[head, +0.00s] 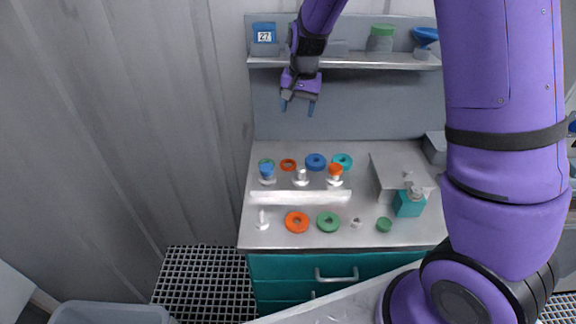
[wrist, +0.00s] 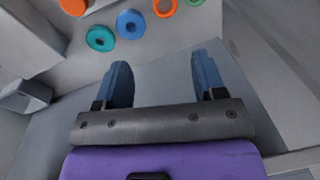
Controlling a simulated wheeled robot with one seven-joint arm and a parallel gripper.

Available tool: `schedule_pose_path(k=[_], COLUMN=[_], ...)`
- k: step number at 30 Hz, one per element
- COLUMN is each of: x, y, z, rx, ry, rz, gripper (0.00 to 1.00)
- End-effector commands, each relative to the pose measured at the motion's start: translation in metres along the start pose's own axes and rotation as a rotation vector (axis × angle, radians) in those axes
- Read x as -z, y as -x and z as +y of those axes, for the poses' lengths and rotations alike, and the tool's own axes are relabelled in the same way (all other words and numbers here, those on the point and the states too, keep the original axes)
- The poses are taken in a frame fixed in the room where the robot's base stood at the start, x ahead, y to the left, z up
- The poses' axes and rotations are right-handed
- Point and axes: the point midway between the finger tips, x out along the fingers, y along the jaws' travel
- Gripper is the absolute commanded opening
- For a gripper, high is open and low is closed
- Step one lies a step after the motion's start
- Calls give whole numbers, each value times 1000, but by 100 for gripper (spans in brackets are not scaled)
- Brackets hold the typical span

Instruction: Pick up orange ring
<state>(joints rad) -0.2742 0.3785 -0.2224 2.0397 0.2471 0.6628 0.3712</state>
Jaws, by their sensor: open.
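A thin orange ring (head: 282,167) lies at the back of the bench, between a green ring and a blue ring. It shows in the wrist view at the top edge, partly cut off (wrist: 157,10). A thicker orange ring (head: 288,225) with a small hole lies at the front of the bench, beside a green one. My gripper (head: 297,107) is open and empty, pointing down, well above and behind the bench's back row. Its two blue fingers stand apart in the wrist view (wrist: 162,75), with only grey surface between them.
A blue ring (head: 315,157), a teal ring (head: 348,158) and vessels with blue and orange caps (head: 335,169) crowd the back row. A white bar (head: 300,198) crosses the bench. A shelf (head: 370,62) with containers hangs behind my gripper. A raised grey block stands right.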

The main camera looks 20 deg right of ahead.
Motion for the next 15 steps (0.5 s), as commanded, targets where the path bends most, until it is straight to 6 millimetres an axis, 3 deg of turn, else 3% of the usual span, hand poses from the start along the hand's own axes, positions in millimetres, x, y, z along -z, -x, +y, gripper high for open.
schedule_pose_path(k=[1, 7, 10, 15], x=[5, 21, 25, 29], y=[-21, -86, -107, -123], z=[-4, -17, -20, -21], rx=[-19, -73, -91, -105], ry=[-15, -75, -96, -110], rz=[-11, -26, -28, -28], gripper=[64, 64, 64, 64])
